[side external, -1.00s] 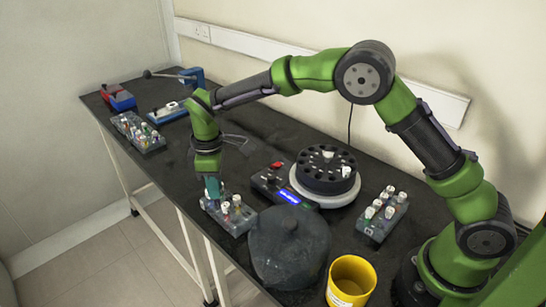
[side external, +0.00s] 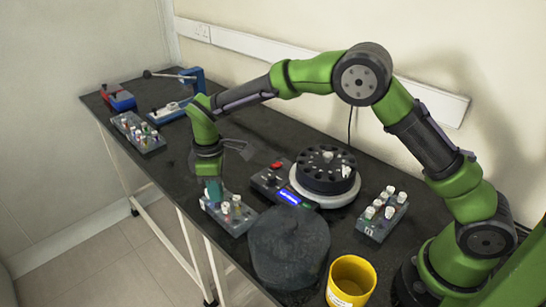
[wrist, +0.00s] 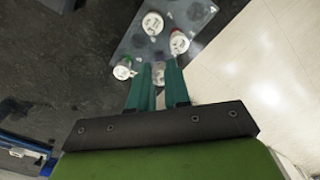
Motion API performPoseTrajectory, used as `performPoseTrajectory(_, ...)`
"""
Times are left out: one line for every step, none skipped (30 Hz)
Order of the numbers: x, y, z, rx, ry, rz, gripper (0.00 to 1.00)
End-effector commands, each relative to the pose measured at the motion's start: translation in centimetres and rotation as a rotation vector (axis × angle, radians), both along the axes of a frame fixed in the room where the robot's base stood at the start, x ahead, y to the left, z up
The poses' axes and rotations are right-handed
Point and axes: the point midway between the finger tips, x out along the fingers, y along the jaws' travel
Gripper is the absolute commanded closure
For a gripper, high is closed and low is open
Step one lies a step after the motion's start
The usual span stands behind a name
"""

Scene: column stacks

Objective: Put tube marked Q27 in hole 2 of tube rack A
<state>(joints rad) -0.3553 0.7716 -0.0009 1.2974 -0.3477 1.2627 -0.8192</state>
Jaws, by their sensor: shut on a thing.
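My gripper (side external: 213,190) points down at a grey tube rack (side external: 232,222) at the front edge of the bench. Its teal fingers (wrist: 158,88) are shut on a white-capped tube (wrist: 158,72) in the wrist view. The rack also shows there (wrist: 165,42), with other white-capped tubes (wrist: 152,24) (wrist: 179,42) close beyond the fingers and one (wrist: 123,70) to their left. The fingers hide the lower part of the held tube, so I cannot tell how deep it sits in the rack. Markings on the caps and the rack are too small to read surely.
Other tube racks stand at right (side external: 381,217) and far left (side external: 138,132). A dark rounded lid (side external: 288,250) and yellow cup (side external: 351,280) are in front.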

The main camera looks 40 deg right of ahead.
Motion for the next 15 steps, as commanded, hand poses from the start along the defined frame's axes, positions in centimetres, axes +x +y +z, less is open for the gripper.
performPoseTrajectory(0.0,0.0,-0.2,0.0,0.001,0.0,1.0)
performPoseTrajectory(0.0,0.0,-0.3,0.0,0.001,0.0,1.0)
performPoseTrajectory(0.0,0.0,-0.4,0.0,0.001,0.0,1.0)
performPoseTrajectory(0.0,0.0,-0.5,0.0,0.001,0.0,1.0)
performPoseTrajectory(0.0,0.0,-0.6,0.0,0.001,0.0,1.0)
performPoseTrajectory(0.0,0.0,-0.8,0.0,0.001,-0.001,1.0)
performPoseTrajectory(0.0,0.0,-0.8,0.0,0.001,-0.001,1.0)
performPoseTrajectory(0.0,0.0,-0.9,0.0,0.001,-0.001,1.0)
performPoseTrajectory(0.0,0.0,-1.0,-0.001,0.002,-0.001,1.0)
performPoseTrajectory(0.0,0.0,-1.1,-0.001,0.002,-0.001,1.0)
performPoseTrajectory(0.0,0.0,-1.2,0.0,0.001,-0.001,1.0)
performPoseTrajectory(0.0,0.0,-1.3,0.0,0.001,0.0,1.0)
performPoseTrajectory(0.0,0.0,-1.4,0.0,0.001,0.0,1.0)
performPoseTrajectory(0.0,0.0,-1.5,0.001,0.001,0.0,1.0)
performPoseTrajectory(0.0,0.0,-1.6,0.001,0.001,0.0,1.0)
